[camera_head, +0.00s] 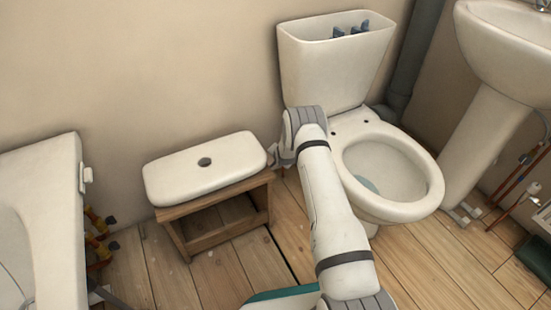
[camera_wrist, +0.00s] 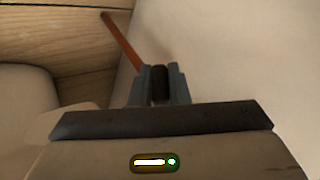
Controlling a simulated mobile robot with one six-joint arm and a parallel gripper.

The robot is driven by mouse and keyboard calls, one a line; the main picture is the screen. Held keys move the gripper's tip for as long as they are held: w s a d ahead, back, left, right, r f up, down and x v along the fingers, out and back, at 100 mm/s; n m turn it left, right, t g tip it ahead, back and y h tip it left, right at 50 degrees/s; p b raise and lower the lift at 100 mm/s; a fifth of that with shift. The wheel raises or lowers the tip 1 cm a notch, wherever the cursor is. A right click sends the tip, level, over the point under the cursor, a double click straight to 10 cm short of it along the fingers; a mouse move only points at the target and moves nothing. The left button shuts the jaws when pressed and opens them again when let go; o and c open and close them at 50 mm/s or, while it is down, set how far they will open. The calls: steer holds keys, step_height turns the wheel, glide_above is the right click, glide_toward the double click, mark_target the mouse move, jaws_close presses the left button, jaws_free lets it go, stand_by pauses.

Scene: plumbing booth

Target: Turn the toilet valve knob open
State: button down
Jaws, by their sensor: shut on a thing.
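The toilet (camera_head: 335,72) stands against the wall, with its tank open on top and its bowl at the right of my arm. My gripper (camera_wrist: 160,82) reaches low beside the toilet's left side. In the wrist view its two grey fingers are shut on a dark knob (camera_wrist: 160,84), the valve knob, with one finger on each side. A copper-coloured pipe (camera_wrist: 122,42) runs up and left from beside the fingers. In the head view the knob is hidden behind my arm and wrist, and how far it is turned cannot be told.
A wooden stool (camera_head: 200,241) bearing the white tank lid (camera_head: 205,168) stands close left of my wrist. A bathtub (camera_head: 58,215) is at far left. A sink pedestal (camera_head: 482,140) and pipes stand at right. Wooden floor (camera_head: 140,268) shows between them.

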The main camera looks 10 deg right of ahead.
steer(key=shift+d, duration=0.4)
steer(key=c, duration=1.4)
jaws_free()
steer(key=shift+a, duration=0.1)
